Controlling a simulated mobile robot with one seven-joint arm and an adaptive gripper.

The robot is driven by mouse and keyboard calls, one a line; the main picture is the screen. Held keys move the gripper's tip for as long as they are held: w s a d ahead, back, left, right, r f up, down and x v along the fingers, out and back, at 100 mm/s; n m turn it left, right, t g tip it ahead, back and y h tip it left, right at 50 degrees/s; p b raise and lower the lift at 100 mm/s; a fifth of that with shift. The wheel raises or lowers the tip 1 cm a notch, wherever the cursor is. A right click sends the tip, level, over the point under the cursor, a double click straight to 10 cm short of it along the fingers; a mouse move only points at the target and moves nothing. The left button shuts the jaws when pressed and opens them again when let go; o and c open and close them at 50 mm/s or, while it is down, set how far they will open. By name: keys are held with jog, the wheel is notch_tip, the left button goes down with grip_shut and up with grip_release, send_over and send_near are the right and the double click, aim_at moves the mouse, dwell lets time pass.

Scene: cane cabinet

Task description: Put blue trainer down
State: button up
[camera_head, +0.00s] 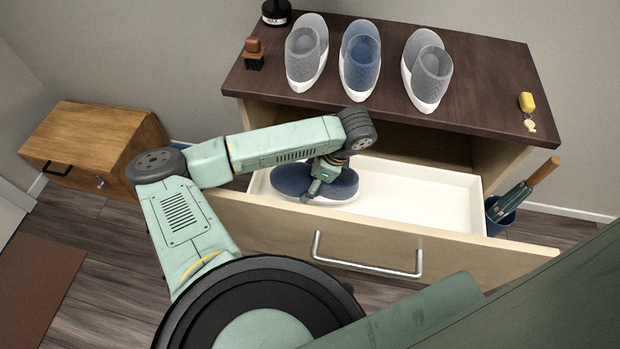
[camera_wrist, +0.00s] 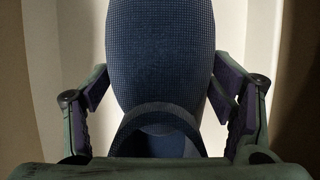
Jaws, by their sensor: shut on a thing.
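A blue trainer with a white sole (camera_head: 292,180) is in the open white-lined drawer (camera_head: 415,200), at its left end. It lies lengthwise across the drawer's left part; I cannot tell whether it rests fully on the drawer floor. My gripper (camera_head: 322,182) reaches down over it and is shut on it. In the wrist view the blue mesh upper (camera_wrist: 160,60) fills the middle, with the fingers of my gripper (camera_wrist: 163,105) on both sides of it. The fingertips are partly hidden by the shoe.
On the dark cabinet top (camera_head: 480,90) stand a grey trainer (camera_head: 306,52), another blue trainer (camera_head: 360,60) and a second grey trainer (camera_head: 427,70). A brush (camera_head: 254,55), a dark jar (camera_head: 276,12) and a yellow-tagged item (camera_head: 527,102) lie near its edges. The drawer's right part is empty.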

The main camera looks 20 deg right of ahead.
jog(key=shift+f+b, duration=0.35)
jog(key=o, duration=1.4)
jog(key=shift+r, duration=0.1)
jog(key=shift+r+p, duration=0.25)
jog(key=shift+p, duration=0.15)
jog(key=b+v, duration=0.1)
jog(key=v, duration=1.1)
jog(key=shift+d+r, duration=0.1)
jog(key=shift+r, duration=0.15)
